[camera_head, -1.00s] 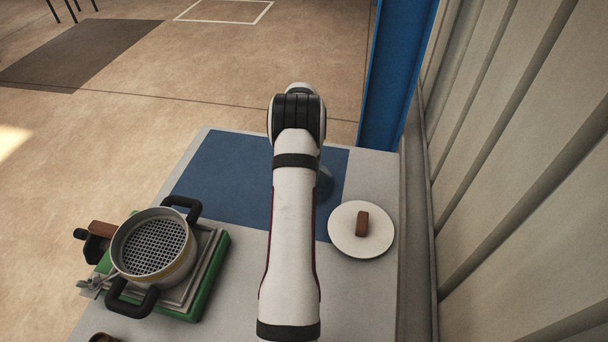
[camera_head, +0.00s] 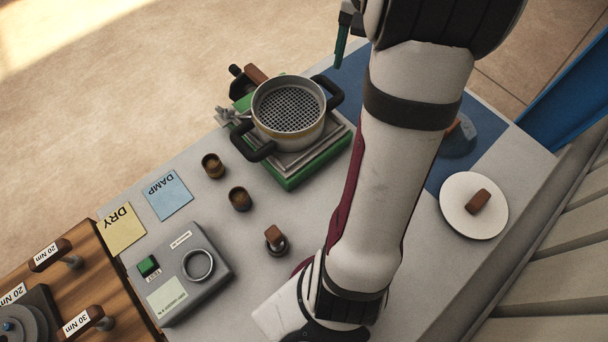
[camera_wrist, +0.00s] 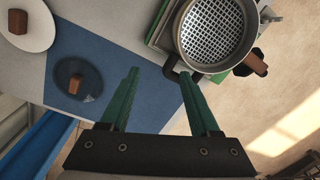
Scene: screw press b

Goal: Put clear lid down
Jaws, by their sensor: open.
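The clear lid (camera_wrist: 92,75), a see-through dark disc with a brown knob (camera_wrist: 75,84), lies on the blue mat (camera_wrist: 105,58). In the head view the clear lid (camera_head: 463,142) is partly hidden behind my arm. My gripper (camera_wrist: 159,73) is open and empty, with its green fingers apart. In the wrist view it is right of the clear lid and not touching it. The head view shows only a little of the green fingers (camera_head: 341,48), at the top beside the arm.
A pot (camera_head: 290,135) with a perforated insert and black handles sits on a green-based press (camera_head: 325,158). A white lid (camera_head: 455,213) with a brown knob lies at right. Two small brown cups (camera_head: 213,165), a knobbed piece (camera_head: 275,240) and a grey button box (camera_head: 190,275) stand nearer.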

